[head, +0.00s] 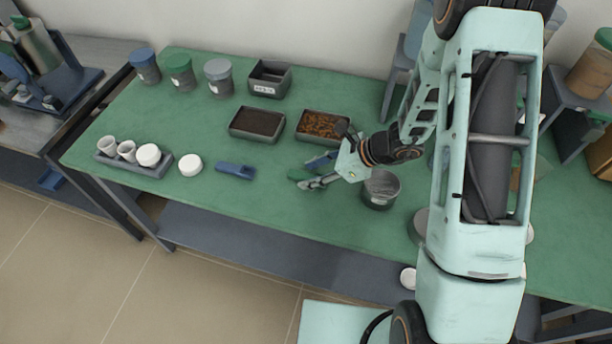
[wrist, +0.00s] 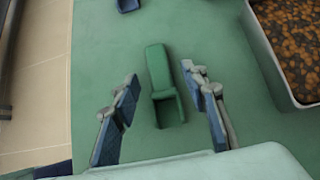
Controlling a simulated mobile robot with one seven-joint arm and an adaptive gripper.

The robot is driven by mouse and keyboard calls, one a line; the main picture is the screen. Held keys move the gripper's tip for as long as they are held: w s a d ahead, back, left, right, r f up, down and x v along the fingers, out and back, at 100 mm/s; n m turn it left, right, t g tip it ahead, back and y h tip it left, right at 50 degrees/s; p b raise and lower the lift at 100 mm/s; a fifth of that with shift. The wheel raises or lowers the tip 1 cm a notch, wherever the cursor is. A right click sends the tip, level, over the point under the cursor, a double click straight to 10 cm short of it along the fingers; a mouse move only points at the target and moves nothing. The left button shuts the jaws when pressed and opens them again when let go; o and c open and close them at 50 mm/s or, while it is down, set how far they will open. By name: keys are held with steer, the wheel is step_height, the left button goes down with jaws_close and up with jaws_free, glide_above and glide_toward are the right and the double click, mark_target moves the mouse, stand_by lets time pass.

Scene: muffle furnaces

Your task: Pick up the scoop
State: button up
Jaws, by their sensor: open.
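A green scoop (wrist: 160,78) lies on the green tabletop between the two fingers of my gripper (wrist: 163,90) in the wrist view. Its handle points away from the palm and its hollow end is nearer the palm. My gripper is open, with a gap on each side of the scoop. In the head view, my gripper (head: 315,172) is low over the table, and the green scoop (head: 298,174) shows partly at its fingers. A blue scoop (head: 235,171) lies apart to the left; its end shows at the top of the wrist view (wrist: 128,5).
A tray of brown granules (head: 323,126) and a tray of dark material (head: 257,123) stand behind my gripper. A grey cup (head: 381,190) stands close to its right. A white lid (head: 190,165) and a rack of crucibles (head: 133,160) are at left. The table front is clear.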

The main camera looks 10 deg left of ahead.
steer(key=shift+a+f, duration=0.25)
steer(key=shift+a, duration=0.05)
steer(key=shift+c, duration=0.3)
steer(key=c, duration=0.9)
steer(key=shift+r, duration=0.1)
